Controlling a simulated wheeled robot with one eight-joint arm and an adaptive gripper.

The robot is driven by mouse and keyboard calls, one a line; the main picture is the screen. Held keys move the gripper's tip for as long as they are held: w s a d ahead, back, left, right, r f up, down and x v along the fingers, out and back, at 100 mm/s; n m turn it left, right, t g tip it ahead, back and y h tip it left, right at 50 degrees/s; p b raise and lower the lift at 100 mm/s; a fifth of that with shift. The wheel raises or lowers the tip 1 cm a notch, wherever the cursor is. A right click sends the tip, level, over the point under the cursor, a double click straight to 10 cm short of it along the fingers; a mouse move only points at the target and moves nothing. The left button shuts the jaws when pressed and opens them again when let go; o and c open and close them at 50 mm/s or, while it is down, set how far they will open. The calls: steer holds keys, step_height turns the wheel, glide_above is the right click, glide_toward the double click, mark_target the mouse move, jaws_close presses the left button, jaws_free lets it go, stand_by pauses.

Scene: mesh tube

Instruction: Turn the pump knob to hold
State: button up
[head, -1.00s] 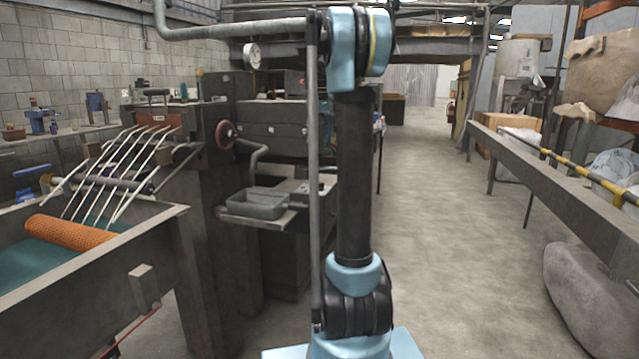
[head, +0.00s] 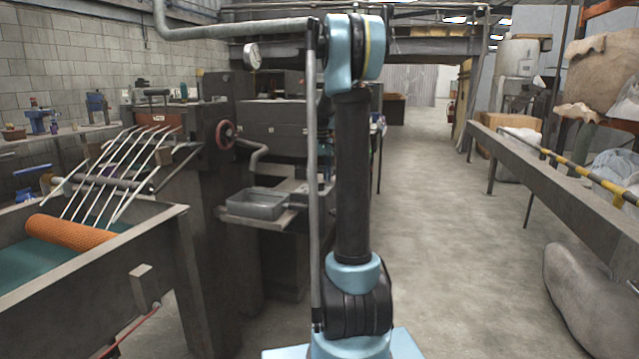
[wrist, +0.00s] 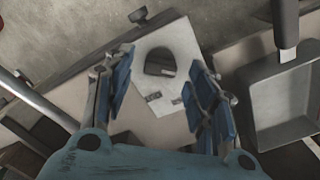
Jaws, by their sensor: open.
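The pump knob (wrist: 160,63) is a dark, rounded knob with a flat, lighter edge. It sits on a pale plate (wrist: 176,42) in the wrist view, with small dark marks below it. My gripper (wrist: 163,73) is open, with its blue-padded fingers to the left and right of the knob in the picture. The knob shows between the fingertips, and I cannot tell how far below them it is. No contact shows. In the head view my arm hides the knob and most of the gripper.
A grey metal tray (head: 257,204) stands on the shelf beside the plate; it also shows in the wrist view (wrist: 285,117). A red handwheel (head: 225,134) and a gauge (head: 252,56) are nearby. A trough with an orange mesh tube (head: 70,232) is at left.

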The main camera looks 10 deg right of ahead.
steer(key=shift+f, duration=0.75)
steer(key=shift+c, duration=0.3)
steer(key=c, duration=1)
steer(key=shift+m, duration=0.4)
steer(key=m, duration=0.3)
steer(key=shift+m, duration=0.4)
steer(key=m, duration=0.5)
